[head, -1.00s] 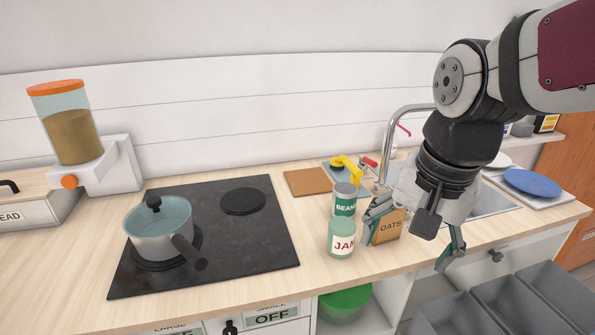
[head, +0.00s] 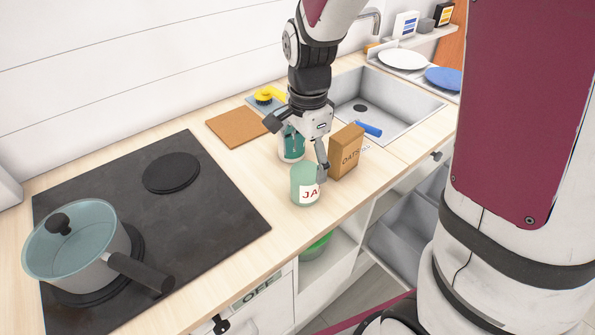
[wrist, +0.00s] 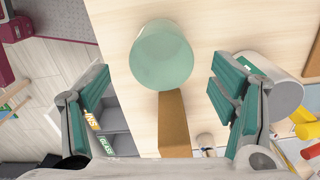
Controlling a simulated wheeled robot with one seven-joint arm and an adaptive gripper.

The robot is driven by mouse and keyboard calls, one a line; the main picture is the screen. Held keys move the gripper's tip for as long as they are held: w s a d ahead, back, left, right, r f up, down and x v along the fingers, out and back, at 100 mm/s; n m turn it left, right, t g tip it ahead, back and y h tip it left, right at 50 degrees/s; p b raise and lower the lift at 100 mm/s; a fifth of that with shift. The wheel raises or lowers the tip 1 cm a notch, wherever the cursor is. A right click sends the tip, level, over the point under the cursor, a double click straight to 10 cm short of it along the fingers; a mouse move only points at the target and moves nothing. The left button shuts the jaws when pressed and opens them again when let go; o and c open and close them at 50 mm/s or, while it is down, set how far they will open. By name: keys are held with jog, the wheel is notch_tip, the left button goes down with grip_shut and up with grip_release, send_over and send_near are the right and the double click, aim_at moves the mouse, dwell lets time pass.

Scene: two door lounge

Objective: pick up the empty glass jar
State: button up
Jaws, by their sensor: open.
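The pale green glass jar with a red-lettered white label (head: 305,190) stands upright on the wooden counter. In the wrist view its round top (wrist: 161,54) is ahead, near the upper middle. Its contents cannot be made out. My gripper (head: 297,152) is open above the counter, just behind the jar and left of the oats box. In the wrist view its fingers (wrist: 158,85) are spread wide, with the jar centred ahead between their lines. Nothing is held. Whether a finger touches anything cannot be told.
The brown oats box (head: 344,153) stands close to the jar. The bean can (head: 291,147) is partly hidden by my gripper. The hob (head: 215,205) with a lidded pan (head: 80,250) is left, the sink (head: 385,105) right. Grey bins (head: 405,235) are below the counter front.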

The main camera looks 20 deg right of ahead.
jog(key=shift+a+f, duration=0.15)
jog(key=shift+f, duration=3.6)
jog(key=c, duration=1.3)
